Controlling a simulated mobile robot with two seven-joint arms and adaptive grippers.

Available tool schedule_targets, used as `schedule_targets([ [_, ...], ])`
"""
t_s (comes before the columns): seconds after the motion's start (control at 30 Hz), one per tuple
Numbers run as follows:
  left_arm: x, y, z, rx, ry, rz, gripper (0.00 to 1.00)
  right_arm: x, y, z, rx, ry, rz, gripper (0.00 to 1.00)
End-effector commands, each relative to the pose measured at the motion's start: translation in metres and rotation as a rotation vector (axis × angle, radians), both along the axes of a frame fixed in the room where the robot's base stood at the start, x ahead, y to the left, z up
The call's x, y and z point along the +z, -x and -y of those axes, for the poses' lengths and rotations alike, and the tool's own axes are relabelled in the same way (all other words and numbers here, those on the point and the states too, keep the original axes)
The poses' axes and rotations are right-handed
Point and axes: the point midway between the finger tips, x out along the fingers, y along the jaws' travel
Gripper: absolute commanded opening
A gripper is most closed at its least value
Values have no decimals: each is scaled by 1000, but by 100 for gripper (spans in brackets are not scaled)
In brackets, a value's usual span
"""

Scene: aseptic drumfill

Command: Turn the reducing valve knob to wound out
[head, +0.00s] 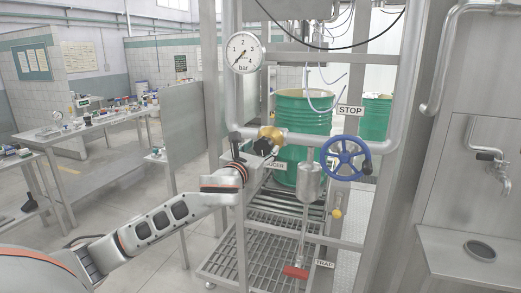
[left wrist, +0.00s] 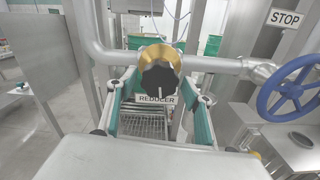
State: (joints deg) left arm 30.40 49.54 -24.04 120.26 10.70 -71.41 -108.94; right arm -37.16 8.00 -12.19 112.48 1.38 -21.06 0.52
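The reducing valve has a brass body (head: 270,132) and a black lobed knob (head: 263,147) on the pipe below the gauge. In the left wrist view the knob (left wrist: 159,77) faces me, with a white pointer mark at its lower edge and the REDUCER label (left wrist: 156,99) below it. My left gripper (head: 243,152) is just left of the knob in the head view. In the left wrist view its green-padded fingers (left wrist: 157,96) are spread on both sides of the knob, with visible gaps. Whether the knob lies between the fingertips or beyond them is unclear. My right gripper is not in view.
A round pressure gauge (head: 243,53) marked in bar hangs above the valve. A blue handwheel (head: 346,158) under a STOP sign (head: 350,110) sits to the right. A green drum (head: 302,112) stands behind the pipe. A red-handled trap valve (head: 295,271) is low down. Frame posts flank the knob.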

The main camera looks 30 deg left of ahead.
Motion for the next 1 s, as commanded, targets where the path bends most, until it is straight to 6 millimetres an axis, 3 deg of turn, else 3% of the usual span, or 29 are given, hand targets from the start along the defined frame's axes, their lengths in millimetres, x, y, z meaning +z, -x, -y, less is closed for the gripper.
schedule_targets([
  [0.03, 0, 0, 0, 0, 0, 0, 34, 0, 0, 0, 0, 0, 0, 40],
  [0.1, 0, 0, 0, 0, 0, 0, 19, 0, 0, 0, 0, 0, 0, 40],
  [0.57, 2, 0, -1, 1, 70, 16, 19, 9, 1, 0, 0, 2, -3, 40],
  [1.0, 1, 0, -1, 1, 421, 101, 19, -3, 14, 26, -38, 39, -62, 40],
])
